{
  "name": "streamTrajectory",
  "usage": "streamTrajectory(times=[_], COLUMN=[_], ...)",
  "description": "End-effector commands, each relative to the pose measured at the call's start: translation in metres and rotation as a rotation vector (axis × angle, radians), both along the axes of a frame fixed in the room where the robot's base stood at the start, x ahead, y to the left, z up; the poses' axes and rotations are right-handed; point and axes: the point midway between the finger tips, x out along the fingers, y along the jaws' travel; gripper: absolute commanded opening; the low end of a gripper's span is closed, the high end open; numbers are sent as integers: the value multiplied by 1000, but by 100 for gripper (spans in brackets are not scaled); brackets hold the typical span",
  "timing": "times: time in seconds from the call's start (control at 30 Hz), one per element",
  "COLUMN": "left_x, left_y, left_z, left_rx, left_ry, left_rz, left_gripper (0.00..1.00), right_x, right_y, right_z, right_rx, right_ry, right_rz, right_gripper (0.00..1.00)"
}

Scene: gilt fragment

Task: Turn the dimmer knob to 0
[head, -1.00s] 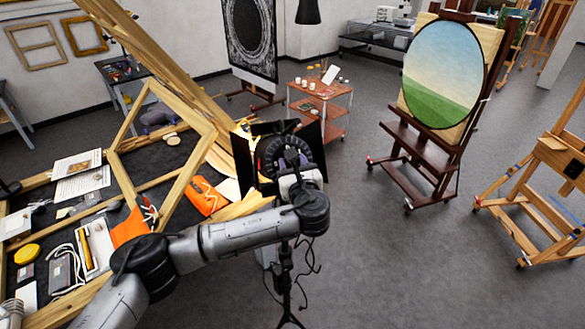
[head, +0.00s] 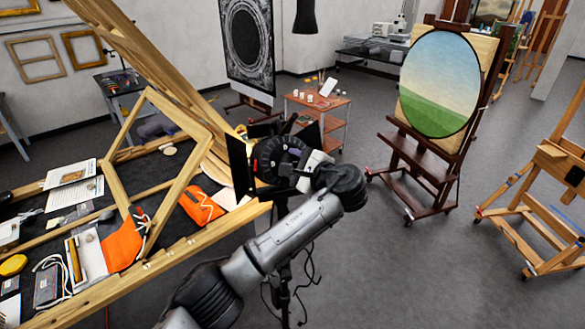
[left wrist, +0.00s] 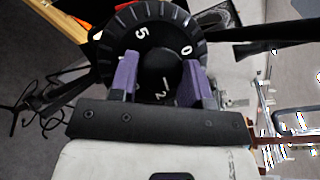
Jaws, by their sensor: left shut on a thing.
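The black dimmer knob (left wrist: 160,66) sits at the middle of a dark round dial (left wrist: 115,47) with white numbers; a 5 shows at upper left and a 0 at upper right. Lower numbers are partly covered. My left gripper (left wrist: 160,82) has its two purple fingers on either side of the knob and is shut on it. In the head view, the dial (head: 270,158) is on the back of a black studio lamp with flaps, and my left gripper (head: 293,154) reaches it from the right. Which number the knob points to cannot be told. My right gripper is out of view.
The lamp stands on a thin black stand (head: 284,285) with loose cables. A wooden worktable (head: 150,270) with frames and tools is close on the left. A red trolley (head: 325,104) stands behind, an easel with an oval landscape (head: 438,85) to the right. Open floor lies at lower right.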

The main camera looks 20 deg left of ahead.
Motion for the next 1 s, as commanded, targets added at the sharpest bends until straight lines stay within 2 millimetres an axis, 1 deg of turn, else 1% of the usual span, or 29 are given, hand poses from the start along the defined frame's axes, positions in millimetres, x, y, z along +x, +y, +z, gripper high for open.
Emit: streamTrajectory(times=[0.17,0.43,1.0], left_x=[1,2,4], left_y=[-2,-2,0], left_z=[1,4,8], left_rx=[-117,-291,-656], left_ry=[-87,-216,-487], left_rz=[88,223,508], left_gripper=[20,20,20], right_x=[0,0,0], right_y=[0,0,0], right_z=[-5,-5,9], right_rx=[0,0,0], right_ry=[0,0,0], right_rz=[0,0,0], right_gripper=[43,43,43])
